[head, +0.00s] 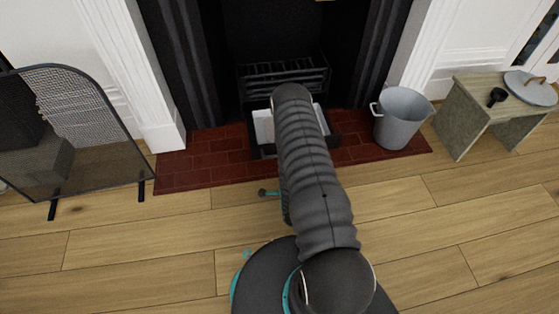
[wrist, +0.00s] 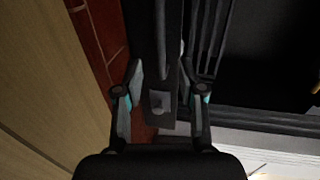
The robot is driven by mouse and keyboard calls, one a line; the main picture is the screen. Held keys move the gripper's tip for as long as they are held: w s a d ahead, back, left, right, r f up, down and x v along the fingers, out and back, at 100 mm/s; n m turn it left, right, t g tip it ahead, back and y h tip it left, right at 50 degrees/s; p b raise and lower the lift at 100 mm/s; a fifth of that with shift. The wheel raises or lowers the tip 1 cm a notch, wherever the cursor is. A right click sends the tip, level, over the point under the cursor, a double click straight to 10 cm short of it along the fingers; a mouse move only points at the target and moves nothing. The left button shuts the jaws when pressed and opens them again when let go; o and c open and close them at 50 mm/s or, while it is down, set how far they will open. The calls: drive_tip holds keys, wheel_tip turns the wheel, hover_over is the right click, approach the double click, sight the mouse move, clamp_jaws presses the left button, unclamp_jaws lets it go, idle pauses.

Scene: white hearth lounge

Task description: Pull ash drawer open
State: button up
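The ash drawer (head: 263,150) is a dark tray with a pale inside, low in front of the fireplace grate. My arm covers its middle in the head view, and its pale inside shows on both sides of the arm. In the wrist view, the dark drawer front (wrist: 160,122) runs up the picture with a small grey knob on it. My gripper (wrist: 160,68) has its fingers spread, one on each side of this front and knob. I see gaps beside the knob and no clear grip.
The grate (head: 262,75) stands behind the drawer. A red brick hearth (head: 205,160) lies below it. A grey metal bucket (head: 401,120) stands to the right, near a small table (head: 470,118). A mesh fire screen (head: 80,100) stands left. The wooden floor in front is clear.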

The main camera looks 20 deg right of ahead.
drive_tip(key=shift+v, duration=1.9)
drive_tip(key=w+a+r+n+g+y+p, duration=0.15)
drive_tip(key=w+r+n, duration=0.35)
drive_tip(key=r, duration=0.9)
drive_tip(key=w+a+r+n+g+y+p, duration=0.1)
drive_tip(key=w+r+n+g+p, duration=0.15)
drive_tip(key=w+r, duration=0.75)
drive_tip(key=s+a+r+n+g+p, duration=0.1)
drive_tip(key=s+a+r+n, duration=0.15)
drive_tip(key=s+r, duration=0.45)
drive_tip(key=s+a+r+n, duration=0.1)
drive_tip(key=s+r+n, duration=0.15)
drive_tip(key=r, duration=0.85)
drive_tip(key=s+a+r+n+g+p, duration=0.1)
drive_tip(key=s+a+r+n, duration=0.1)
drive_tip(key=s+r, duration=0.3)
drive_tip(key=s+a+r+n+g+y+p, duration=0.1)
drive_tip(key=s+r, duration=0.4)
drive_tip(key=s, duration=0.8)
drive_tip(key=s+a+r+n+g+p, duration=0.1)
drive_tip(key=s+a+r+n+g, duration=0.1)
drive_tip(key=s+r+n, duration=0.3)
drive_tip(key=s, duration=0.4)
drive_tip(key=shift+a+r+g, duration=0.3)
drive_tip(key=shift+a+r, duration=0.05)
drive_tip(key=shift+a, duration=0.05)
